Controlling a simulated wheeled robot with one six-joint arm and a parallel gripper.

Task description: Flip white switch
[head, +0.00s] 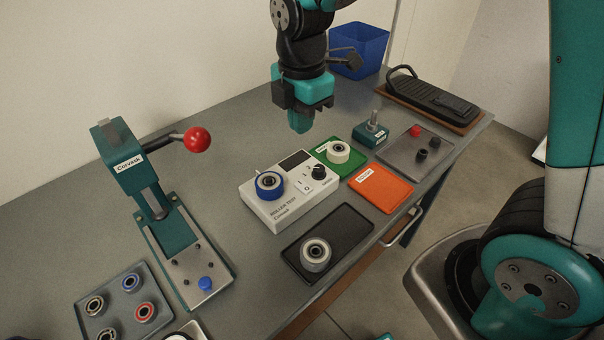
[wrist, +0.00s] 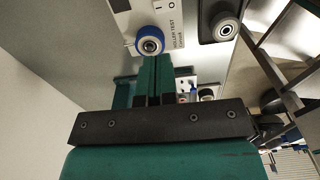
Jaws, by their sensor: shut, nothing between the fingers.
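The white roller test box (head: 290,198) stands mid-table. Its small white switch (head: 304,188), by the I and O marks, sits between the blue-rimmed roller and the black knob (head: 319,172). In the wrist view the box (wrist: 125,18) is at the top, with the switch area only partly in view at the upper edge. My gripper (head: 300,122) is shut and empty, pointing down above and behind the box, apart from it. Its closed teal fingers (wrist: 154,82) also show in the wrist view, below the blue-rimmed roller (wrist: 149,41).
The blue-rimmed roller (head: 269,184) stands up from the box beside the switch. A green tray (head: 325,147) with a white roller, an orange tray (head: 380,188) and a black tray (head: 340,228) surround the box. A teal press (head: 160,200) with a red-knobbed lever (head: 196,139) stands left.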

